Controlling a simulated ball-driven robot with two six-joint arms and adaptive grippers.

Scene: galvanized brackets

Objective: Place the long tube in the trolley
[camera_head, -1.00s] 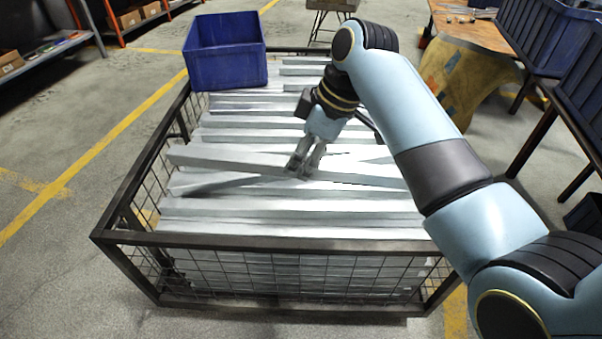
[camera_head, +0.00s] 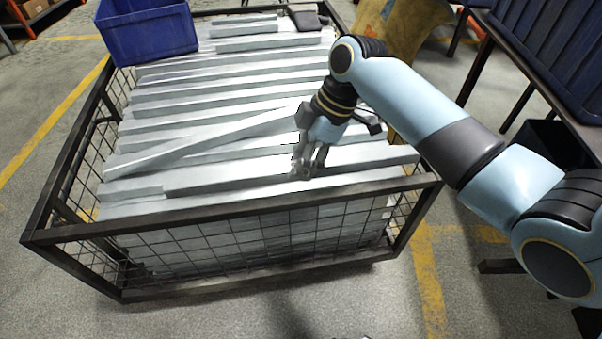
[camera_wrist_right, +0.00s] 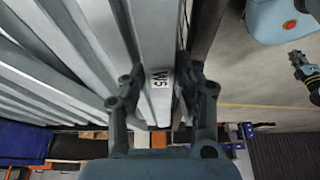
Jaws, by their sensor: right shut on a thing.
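The trolley (camera_head: 243,209) is a dark-framed wire-mesh cage filled with long galvanized pieces lying roughly side by side. My right gripper (camera_head: 305,168) is over its near side in the head view. It is shut on the long tube (camera_head: 230,184), a pale grey length lying about level near the front rail. In the right wrist view the tube (camera_wrist_right: 155,40) runs between the two fingers (camera_wrist_right: 160,97) and bears a dark printed mark. What looks like my left gripper (camera_wrist_right: 305,70) shows small at the right edge there; its jaws are unclear.
Another long piece (camera_head: 200,143) lies slantwise across the others. A blue crate (camera_head: 150,35) sits at the trolley's far left corner. Dark blue bins (camera_head: 545,45) on a stand are at the right. Floor is clear in front of the trolley.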

